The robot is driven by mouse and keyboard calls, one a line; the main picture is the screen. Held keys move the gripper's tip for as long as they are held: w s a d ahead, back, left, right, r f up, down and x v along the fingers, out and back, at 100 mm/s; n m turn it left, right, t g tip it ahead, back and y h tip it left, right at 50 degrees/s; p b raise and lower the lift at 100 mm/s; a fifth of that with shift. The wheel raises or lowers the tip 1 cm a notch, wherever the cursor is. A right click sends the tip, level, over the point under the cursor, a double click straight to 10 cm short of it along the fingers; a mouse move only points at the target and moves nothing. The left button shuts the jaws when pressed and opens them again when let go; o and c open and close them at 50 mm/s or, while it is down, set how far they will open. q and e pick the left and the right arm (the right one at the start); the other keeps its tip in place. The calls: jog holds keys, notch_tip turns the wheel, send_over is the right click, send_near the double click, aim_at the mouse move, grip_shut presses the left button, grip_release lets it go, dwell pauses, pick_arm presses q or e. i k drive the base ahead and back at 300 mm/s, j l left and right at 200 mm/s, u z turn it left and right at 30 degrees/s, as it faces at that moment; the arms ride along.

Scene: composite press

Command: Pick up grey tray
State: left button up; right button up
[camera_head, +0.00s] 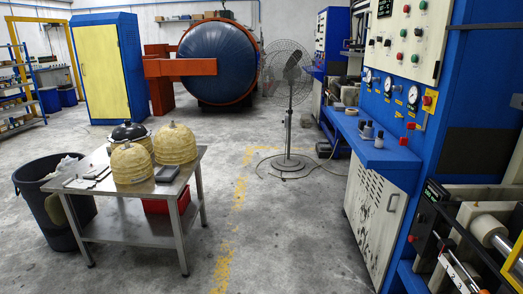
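A small dark grey, flat, tray-like object (167,173) lies on the front right part of the metal table (140,187), beside a yellow dome-shaped piece. It is the closest match to the grey tray that I see, though it is too small to make out its inside. Neither of my grippers shows in the head view.
Two yellow domes (131,164) (175,145) and a black rounded piece (129,131) share the tabletop. A red bin (165,203) sits below it. A dark waste bin (47,208) stands left, a fan (289,75) behind, a blue press (475,90) right. The middle floor is clear.

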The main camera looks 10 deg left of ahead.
aim_at(167, 173)
jog(key=i, duration=2.15)
jog(key=i+l+u, duration=0.15)
jog(key=i+u, duration=0.3)
jog(key=i, duration=0.15)
jog(key=i+l+u, duration=0.3)
jog(key=i+u, duration=0.15)
jog(key=i+l+u, duration=0.45)
jog(key=i+l, duration=0.15)
